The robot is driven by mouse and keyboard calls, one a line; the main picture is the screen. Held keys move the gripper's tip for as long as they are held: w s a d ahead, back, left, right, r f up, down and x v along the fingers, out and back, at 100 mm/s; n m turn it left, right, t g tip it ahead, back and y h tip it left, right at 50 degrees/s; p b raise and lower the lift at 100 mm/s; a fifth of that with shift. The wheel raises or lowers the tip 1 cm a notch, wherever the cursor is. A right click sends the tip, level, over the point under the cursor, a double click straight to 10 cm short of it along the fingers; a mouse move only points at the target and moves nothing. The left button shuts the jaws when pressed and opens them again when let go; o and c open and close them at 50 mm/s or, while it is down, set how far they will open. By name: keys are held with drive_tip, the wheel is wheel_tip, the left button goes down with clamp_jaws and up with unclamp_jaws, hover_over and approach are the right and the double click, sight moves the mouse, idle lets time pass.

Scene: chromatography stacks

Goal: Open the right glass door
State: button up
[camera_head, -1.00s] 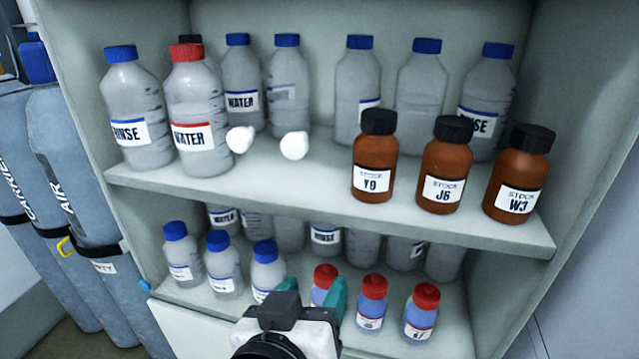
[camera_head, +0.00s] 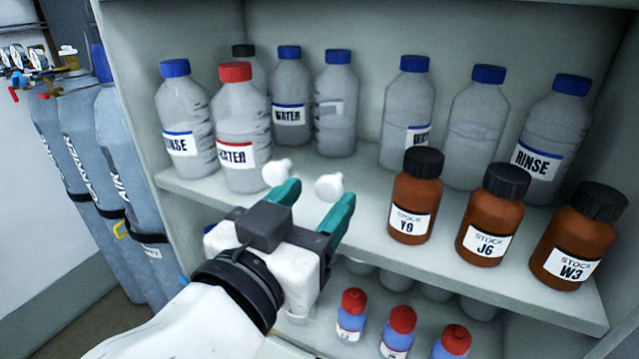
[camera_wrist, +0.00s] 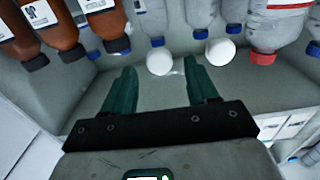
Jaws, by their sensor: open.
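Two white round knobs stand side by side in front of the cabinet shelves: the left knob (camera_head: 277,172) and the right knob (camera_head: 329,187). The clear panes of the right glass door and its neighbour cannot be made out. My gripper (camera_head: 315,203) is open and empty, its green fingers pointing at the knobs from below in the head view. In the wrist view, which is upside down, the right knob (camera_wrist: 160,61) lies just beyond the gap between the fingertips (camera_wrist: 160,80). The other knob (camera_wrist: 220,51) is outside the right finger. No contact is visible.
The upper shelf (camera_head: 350,178) holds clear bottles and three brown stock bottles (camera_head: 486,215). Small red-capped bottles (camera_head: 402,330) stand below, partly hidden. Grey gas cylinders (camera_head: 130,180) stand left of the cabinet.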

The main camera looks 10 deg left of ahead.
drive_tip(key=shift+x, duration=0.85)
clamp_jaws()
